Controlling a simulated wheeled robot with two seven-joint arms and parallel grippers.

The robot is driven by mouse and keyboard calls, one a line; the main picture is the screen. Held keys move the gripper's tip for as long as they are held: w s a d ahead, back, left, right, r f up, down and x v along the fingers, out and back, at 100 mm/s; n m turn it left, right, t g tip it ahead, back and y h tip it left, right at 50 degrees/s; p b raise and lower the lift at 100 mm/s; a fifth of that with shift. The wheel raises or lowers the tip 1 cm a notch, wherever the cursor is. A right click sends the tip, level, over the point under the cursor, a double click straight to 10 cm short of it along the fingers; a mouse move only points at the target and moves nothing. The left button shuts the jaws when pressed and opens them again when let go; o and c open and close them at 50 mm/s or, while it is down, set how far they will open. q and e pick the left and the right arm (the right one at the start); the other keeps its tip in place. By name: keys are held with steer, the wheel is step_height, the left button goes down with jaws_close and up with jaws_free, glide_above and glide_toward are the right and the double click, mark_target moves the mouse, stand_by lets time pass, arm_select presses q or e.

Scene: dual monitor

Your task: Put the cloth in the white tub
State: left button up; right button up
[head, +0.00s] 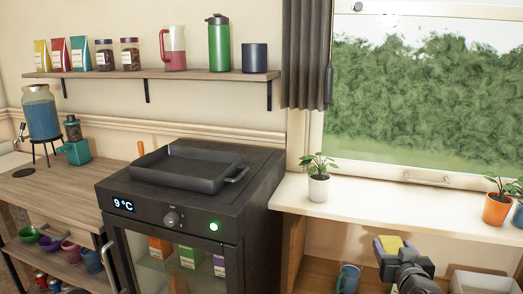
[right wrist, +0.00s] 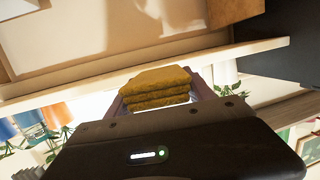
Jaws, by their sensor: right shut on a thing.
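The cloth (right wrist: 155,84) is a folded, mustard-yellow stack of several layers. In the right wrist view it sits between the two fingers of my right gripper (right wrist: 160,95), which is shut on it. In the head view my right gripper (head: 394,250) is at the lower right, with a bit of the yellow cloth (head: 391,243) showing at its tip, in front of the window-side shelf. The white tub (head: 485,282) is at the bottom right edge, right of the gripper and apart from it; only its upper part shows. My left gripper is not in view.
A white sill (head: 400,212) runs above the lower shelf space and carries a white plant pot (head: 318,188) and an orange pot (head: 497,208). A blue mug (head: 348,279) stands below, left of my gripper. A dark oven with a pan (head: 190,165) is further left.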

steer(key=s+a+f+n+y, duration=0.1)
steer(key=s+a+f+y, duration=0.1)
steer(key=a+f, duration=0.9)
steer(key=a, duration=0.3)
steer(key=shift+f+n, duration=0.35)
steer(key=shift+n, duration=0.05)
arm_select(q)
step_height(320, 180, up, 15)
steer(key=p, duration=1.4)
steer(key=shift+p, duration=0.4)
arm_select(e)
step_height(320, 180, up, 15)
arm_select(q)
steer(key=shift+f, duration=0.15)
arm_select(e)
steer(key=shift+f, duration=0.1)
steer(key=s, duration=0.1)
steer(key=s+r, duration=0.2)
steer(key=s, duration=0.1)
